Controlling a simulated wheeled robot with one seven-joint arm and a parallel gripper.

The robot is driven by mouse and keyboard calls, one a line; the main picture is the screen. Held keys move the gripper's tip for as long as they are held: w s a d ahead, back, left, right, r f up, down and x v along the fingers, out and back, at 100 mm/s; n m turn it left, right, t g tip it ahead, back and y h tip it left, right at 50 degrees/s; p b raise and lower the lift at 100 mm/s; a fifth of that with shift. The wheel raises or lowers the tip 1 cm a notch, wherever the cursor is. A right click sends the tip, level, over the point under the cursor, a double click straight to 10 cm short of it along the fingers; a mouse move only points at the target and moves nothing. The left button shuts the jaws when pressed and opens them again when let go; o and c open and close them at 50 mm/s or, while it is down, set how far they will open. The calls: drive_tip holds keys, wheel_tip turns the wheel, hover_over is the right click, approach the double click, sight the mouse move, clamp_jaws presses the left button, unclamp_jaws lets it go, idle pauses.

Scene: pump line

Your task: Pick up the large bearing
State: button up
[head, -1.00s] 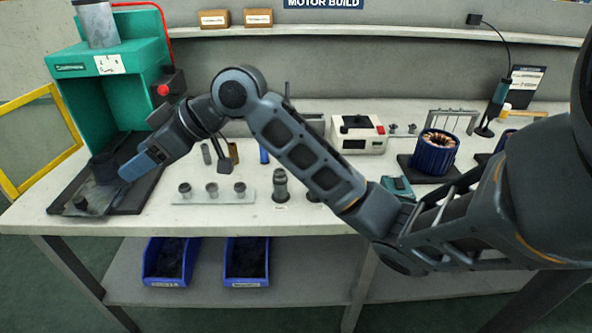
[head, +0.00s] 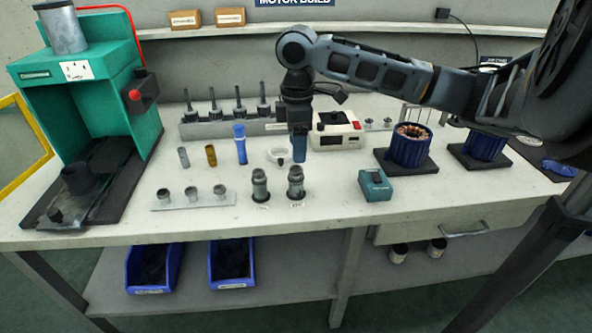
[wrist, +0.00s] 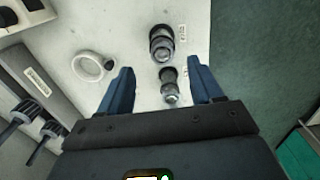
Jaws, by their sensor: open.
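Two dark grey stacks of ring-shaped parts stand upright on the bench in the head view, a left stack (head: 260,186) and a right stack (head: 296,182). In the wrist view the upper stack (wrist: 161,43) looks wider than the lower stack (wrist: 169,85). The small labels beside them are unreadable, so I cannot tell for certain which holds the large bearing. My gripper (head: 299,157) points down behind the right stack, above the bench. In the wrist view my gripper (wrist: 160,66) is open and empty, its fingers either side of the lower stack in the picture, not visibly touching it.
A white ring (head: 279,155) lies left of my gripper. A row of dark rotors (head: 215,120) stands behind. A white instrument (head: 337,130) and a teal box (head: 375,185) are on the right. A strip with three small cups (head: 192,198) and a green press (head: 85,85) are left.

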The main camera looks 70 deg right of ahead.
sight(292, 169)
drive_tip(key=shift+w+a+f, duration=0.1)
drive_tip(key=shift+a+f, duration=0.05)
drive_tip(key=shift+f, duration=2.4)
drive_tip(key=c, duration=0.9)
